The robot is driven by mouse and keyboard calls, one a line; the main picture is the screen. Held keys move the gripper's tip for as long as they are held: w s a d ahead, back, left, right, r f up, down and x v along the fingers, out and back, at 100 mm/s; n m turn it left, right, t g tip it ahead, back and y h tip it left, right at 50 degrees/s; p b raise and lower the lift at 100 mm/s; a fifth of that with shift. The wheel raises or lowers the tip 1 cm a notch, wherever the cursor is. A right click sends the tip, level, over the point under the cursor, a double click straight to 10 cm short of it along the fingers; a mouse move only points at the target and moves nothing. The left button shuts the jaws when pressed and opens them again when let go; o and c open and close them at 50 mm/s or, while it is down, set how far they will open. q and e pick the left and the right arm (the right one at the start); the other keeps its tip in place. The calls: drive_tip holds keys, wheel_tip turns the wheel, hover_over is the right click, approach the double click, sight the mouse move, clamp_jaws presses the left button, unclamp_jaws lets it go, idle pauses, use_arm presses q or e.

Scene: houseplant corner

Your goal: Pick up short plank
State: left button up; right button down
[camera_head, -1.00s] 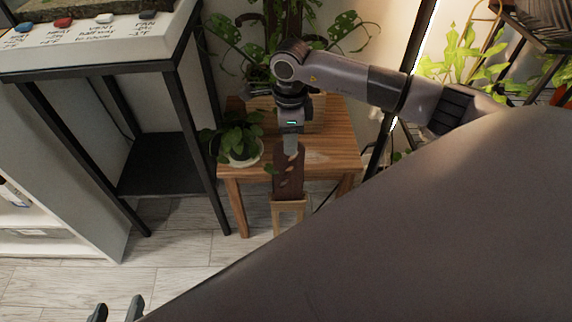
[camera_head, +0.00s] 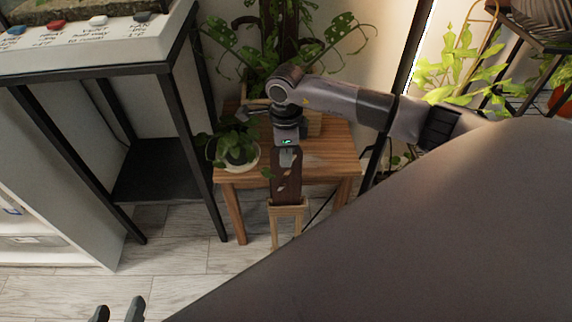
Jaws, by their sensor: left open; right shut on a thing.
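A dark brown board, which I take to be the short plank (camera_head: 286,188), shows in front of the wooden table (camera_head: 325,162), with pale leaf-like marks or cutouts on its face. My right gripper (camera_head: 287,158) comes down from above and is shut on its upper end; the fingertips are partly hard to make out. The plank's lower end meets a light wooden frame with two legs (camera_head: 288,209); I cannot tell whether they touch. My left gripper (camera_head: 118,312) shows only its two fingertips at the bottom left edge, apart and empty, far from the plank.
A small potted plant (camera_head: 237,152) stands on the table just left of my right gripper. A large leafy plant (camera_head: 285,40) is behind. A black-framed stand (camera_head: 165,105) is on the left. Bare floor (camera_head: 185,270) lies in front.

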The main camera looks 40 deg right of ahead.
wheel_tip(320, 180, up, 9)
drive_tip(key=shift+p, duration=1.25)
use_arm(q)
drive_tip(key=a, duration=0.1)
drive_tip(key=s+a+y+p, duration=0.1)
drive_tip(key=a+p, duration=0.1)
drive_tip(key=shift+s+a+f+g+y, duration=0.15)
drive_tip(key=shift+s+a+g+y, duration=0.05)
drive_tip(key=shift+s+g+y, duration=0.1)
use_arm(e)
wheel_tip(320, 180, up, 11)
use_arm(q)
drive_tip(key=shift+w, duration=0.1)
drive_tip(key=shift+w+d+r+t+h+b, duration=0.15)
drive_tip(key=shift+w+d+h+b, duration=0.1)
drive_tip(key=shift+d+b, duration=0.4)
drive_tip(key=shift+w+d+r+t+h+b, duration=0.1)
drive_tip(key=shift+w+d+h+b, duration=0.25)
drive_tip(key=shift+b, duration=0.35)
drive_tip(key=shift+w+d+r+t+h+b, duration=0.1)
drive_tip(key=shift+w+d+t+b, duration=0.05)
drive_tip(key=shift+d+b, duration=0.5)
use_arm(e)
wheel_tip(320, 180, down, 20)
drive_tip(key=shift+r, duration=0.2)
